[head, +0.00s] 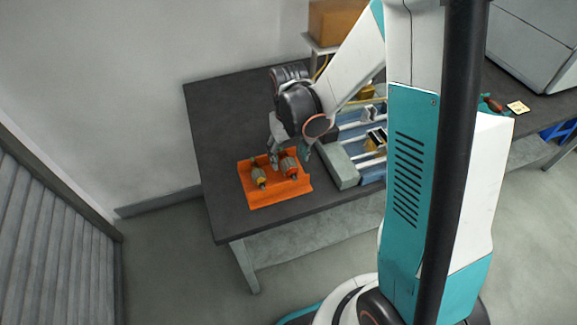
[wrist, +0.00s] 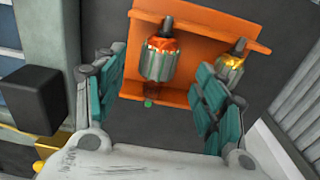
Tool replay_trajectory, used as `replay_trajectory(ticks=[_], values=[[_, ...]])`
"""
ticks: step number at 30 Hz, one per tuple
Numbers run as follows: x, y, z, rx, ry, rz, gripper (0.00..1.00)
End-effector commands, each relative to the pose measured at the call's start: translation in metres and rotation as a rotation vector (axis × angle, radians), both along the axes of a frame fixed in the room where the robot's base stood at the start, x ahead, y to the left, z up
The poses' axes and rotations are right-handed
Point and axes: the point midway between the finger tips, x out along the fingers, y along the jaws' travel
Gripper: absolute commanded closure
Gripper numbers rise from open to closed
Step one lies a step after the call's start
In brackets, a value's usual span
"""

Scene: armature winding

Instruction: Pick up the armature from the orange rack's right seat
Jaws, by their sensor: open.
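The orange rack (head: 262,197) lies near the front left of the dark table and holds two armatures. The armature in its right seat (head: 289,168) has red-orange windings; the left one (head: 258,178) shows yellow. The wrist view sees the rack (wrist: 150,8) from the opposite side, so the red-orange armature (wrist: 160,62) is left of the yellow one (wrist: 232,64). My gripper (head: 289,157) is open over the right seat. In the wrist view my gripper (wrist: 160,88) has its teal-padded fingers on either side of the red-orange armature, with visible gaps. Exact height is unclear.
A grey-blue fixture (head: 346,165) with rails stands just right of the rack. A brown box (head: 335,20) sits at the back. The table (head: 225,120) is clear behind and left of the rack. The yellow armature is close to one finger.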

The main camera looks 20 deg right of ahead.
Motion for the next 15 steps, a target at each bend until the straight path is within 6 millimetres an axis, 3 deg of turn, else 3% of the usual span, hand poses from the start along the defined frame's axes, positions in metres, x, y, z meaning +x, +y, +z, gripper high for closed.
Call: replay_trajectory(ticks=[9, 15], values=[[0.005, -0.002, -0.044, 0.000, 0.000, 0.000, 0.35], [0.005, -0.002, -0.046, 0.000, 0.000, 0.000, 0.35]])
